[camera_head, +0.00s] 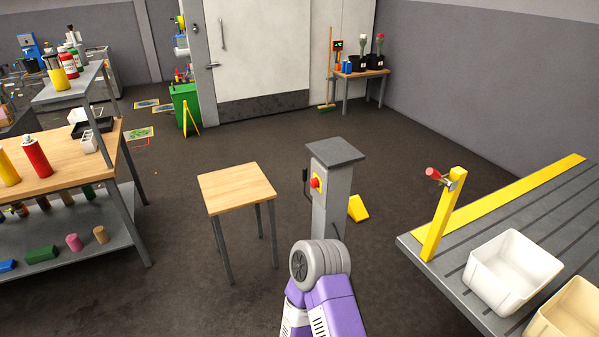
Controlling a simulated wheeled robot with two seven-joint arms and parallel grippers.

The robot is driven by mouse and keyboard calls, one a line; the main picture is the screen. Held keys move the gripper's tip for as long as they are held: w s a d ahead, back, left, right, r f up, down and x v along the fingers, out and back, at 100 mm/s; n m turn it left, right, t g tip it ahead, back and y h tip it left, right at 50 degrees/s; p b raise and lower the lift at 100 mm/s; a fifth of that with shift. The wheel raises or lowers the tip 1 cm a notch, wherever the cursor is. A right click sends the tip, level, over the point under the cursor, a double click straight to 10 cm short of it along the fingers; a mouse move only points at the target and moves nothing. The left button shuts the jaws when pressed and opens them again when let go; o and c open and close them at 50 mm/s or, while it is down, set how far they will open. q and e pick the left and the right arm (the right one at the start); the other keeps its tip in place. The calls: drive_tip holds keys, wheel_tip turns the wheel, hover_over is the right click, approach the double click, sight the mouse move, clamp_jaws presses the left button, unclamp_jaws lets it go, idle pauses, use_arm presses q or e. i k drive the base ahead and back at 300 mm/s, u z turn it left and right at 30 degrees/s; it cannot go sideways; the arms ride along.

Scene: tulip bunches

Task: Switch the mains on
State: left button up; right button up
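A grey pedestal (333,200) with a dark flat top stands on the floor near the middle of the view. On its left-facing side is a red knob on a yellow plate (316,182), which looks like a mains switch; its setting is too small to read. A separate red-ended handle (434,174) sits on a yellow post (443,215) at the edge of the grey bench to the right. I cannot tell for certain which one is the mains. A purple and grey link of my arm shows at the bottom middle, in front of the pedestal's foot. Neither gripper is in view.
A small wooden table (237,188) stands left of the pedestal. A yellow wedge (358,208) lies on the floor to its right. The slatted bench (540,215) at right holds a white bin (512,268). A loaded workbench (75,160) stands left. The floor behind is mostly clear.

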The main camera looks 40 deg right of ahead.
sight(313, 182)
drive_tip(key=z, duration=0.65)
drive_tip(key=i, duration=1.4)
drive_tip(key=z, duration=1.6)
drive_tip(key=i, duration=0.4)
drive_tip(key=z, duration=0.3)
